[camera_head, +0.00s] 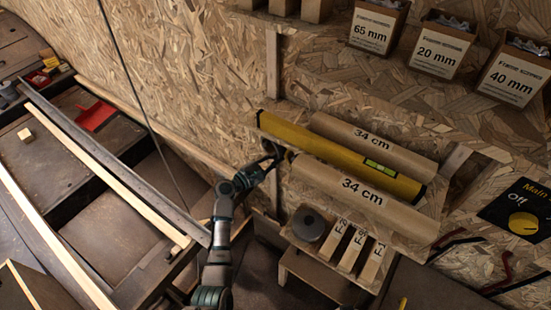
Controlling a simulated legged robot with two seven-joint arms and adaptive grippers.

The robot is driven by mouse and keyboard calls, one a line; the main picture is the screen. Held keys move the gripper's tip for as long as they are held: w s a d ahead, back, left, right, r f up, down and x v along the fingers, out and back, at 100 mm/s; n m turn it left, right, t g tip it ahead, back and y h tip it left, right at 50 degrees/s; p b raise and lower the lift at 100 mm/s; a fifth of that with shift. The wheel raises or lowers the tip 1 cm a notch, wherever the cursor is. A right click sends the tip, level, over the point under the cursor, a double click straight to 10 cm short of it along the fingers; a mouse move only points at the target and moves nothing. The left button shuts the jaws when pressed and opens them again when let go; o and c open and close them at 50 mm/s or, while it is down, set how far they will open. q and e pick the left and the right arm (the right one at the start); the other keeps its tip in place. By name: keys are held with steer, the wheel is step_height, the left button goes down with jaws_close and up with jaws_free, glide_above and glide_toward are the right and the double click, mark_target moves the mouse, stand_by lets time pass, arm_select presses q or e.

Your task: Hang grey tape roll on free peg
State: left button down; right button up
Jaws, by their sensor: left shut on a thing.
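A dark grey roll (309,223) with a small hole lies on the low wooden shelf at the lower middle, left of the labelled wooden blocks. My left gripper (273,153) is up and left of the roll, apart from it. It is shut at the left ends of the yellow level and the lower 34 cm piece. What is between its fingers is too small and dark to make out. No free peg can be made out clearly. My right gripper is not in view.
A yellow spirit level (340,154) lies between two wooden 34 cm pieces (363,192). Labelled boxes (440,48) stand on the upper shelf. A Main switch panel (522,222) and dark and red hooked tools (505,270) are at right. A red dustpan (95,116) lies at left.

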arm_select(q)
steer(key=c, duration=1.1)
jaws_free()
steer(key=shift+c, duration=0.2)
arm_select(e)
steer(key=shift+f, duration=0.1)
